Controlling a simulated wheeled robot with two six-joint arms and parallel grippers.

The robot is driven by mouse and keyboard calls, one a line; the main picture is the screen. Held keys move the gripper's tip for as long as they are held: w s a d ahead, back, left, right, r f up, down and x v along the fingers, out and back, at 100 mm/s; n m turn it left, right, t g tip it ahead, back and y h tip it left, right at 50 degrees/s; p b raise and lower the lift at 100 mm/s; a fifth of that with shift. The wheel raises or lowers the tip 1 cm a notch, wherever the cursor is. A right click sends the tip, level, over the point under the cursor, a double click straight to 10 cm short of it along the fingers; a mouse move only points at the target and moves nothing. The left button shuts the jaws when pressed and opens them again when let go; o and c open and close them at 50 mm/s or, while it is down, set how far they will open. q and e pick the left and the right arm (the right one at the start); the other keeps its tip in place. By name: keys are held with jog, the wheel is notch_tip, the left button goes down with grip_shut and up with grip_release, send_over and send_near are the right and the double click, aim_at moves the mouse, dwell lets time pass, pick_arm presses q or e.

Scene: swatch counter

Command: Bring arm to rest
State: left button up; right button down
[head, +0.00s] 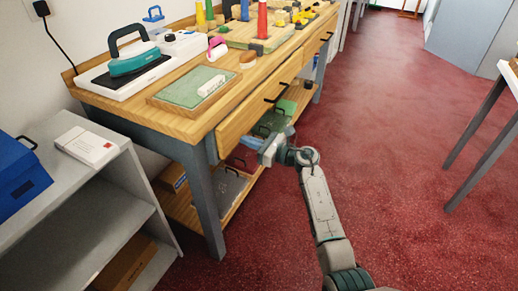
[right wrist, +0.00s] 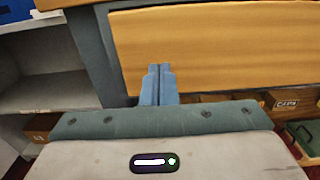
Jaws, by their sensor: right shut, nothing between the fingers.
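My right arm comes up from the bottom of the head view, over the red floor. Its gripper (head: 268,150) is beside the front of the wooden workbench (head: 180,127), below the drawer fronts. In the right wrist view the blue fingers (right wrist: 158,85) are together with nothing between them. Behind them is a wooden drawer front (right wrist: 220,50); I cannot tell whether they touch it. My left gripper is not in view.
A grey shelf unit (head: 70,215) with a blue box (head: 20,175) stands at the left. The bench has drawer handles (head: 277,93) and a lower shelf (head: 183,207). A grey-legged table (head: 490,125) stands at the right. The red floor (head: 400,110) between is clear.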

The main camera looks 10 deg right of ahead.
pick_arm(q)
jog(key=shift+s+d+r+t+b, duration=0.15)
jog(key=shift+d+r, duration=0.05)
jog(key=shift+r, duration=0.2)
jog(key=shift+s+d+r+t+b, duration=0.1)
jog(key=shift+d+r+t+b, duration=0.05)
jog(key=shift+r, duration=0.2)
pick_arm(e)
jog(key=v, duration=1)
jog(key=shift+s+d, duration=0.25)
